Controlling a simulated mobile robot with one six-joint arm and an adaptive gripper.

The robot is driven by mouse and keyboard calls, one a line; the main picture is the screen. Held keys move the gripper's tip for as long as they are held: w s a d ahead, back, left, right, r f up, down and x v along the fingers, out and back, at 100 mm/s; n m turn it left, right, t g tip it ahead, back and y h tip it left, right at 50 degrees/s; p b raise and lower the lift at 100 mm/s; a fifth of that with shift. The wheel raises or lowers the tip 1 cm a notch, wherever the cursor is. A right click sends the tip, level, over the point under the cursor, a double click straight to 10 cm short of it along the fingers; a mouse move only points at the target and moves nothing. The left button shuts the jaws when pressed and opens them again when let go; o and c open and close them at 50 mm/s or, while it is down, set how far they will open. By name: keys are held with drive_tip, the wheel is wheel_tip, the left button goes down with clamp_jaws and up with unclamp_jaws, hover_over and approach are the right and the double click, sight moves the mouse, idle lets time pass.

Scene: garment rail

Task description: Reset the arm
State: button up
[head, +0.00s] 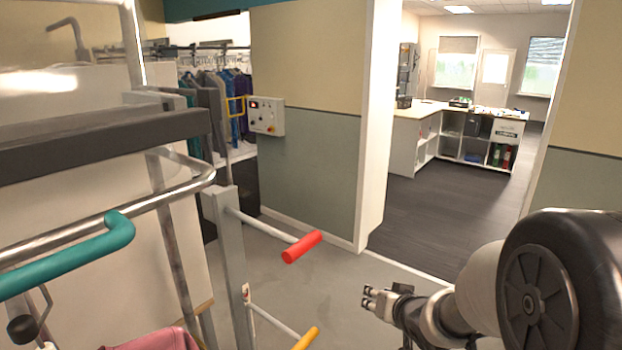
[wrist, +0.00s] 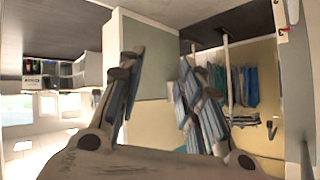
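My gripper (head: 375,300) shows at the lower right of the head view, at the end of my arm. It is in free air in front of the grey floor, to the right of the red-handled bar. In the wrist view my gripper (wrist: 160,62) has its two fingers spread apart.
A metal rail frame with a teal handle (head: 75,257), a red handle (head: 302,246) and a yellow handle (head: 307,339) fills the left. A control box (head: 266,117) is on the wall. Garments (head: 228,88) hang behind. The doorway floor (head: 430,215) is clear.

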drive_tip(key=s+d+r+g+h+b, duration=0.1)
drive_tip(key=s+d+r+h, duration=0.15)
drive_tip(key=s, duration=0.45)
drive_tip(key=s+d+r+g+h+b, duration=0.1)
drive_tip(key=s+r+g, duration=0.1)
drive_tip(key=s+r, duration=0.35)
drive_tip(key=s+a+f+g+y+b, duration=0.1)
drive_tip(key=s+a, duration=0.1)
drive_tip(key=s, duration=0.8)
drive_tip(key=s+a+f+n+g, duration=0.1)
drive_tip(key=s+a+f+g, duration=0.1)
drive_tip(key=s, duration=0.9)
drive_tip(key=shift+a+n+y+b, duration=0.3)
drive_tip(key=shift+a+y+b, duration=0.05)
drive_tip(key=shift+a, duration=0.2)
drive_tip(key=shift+f, duration=0.1)
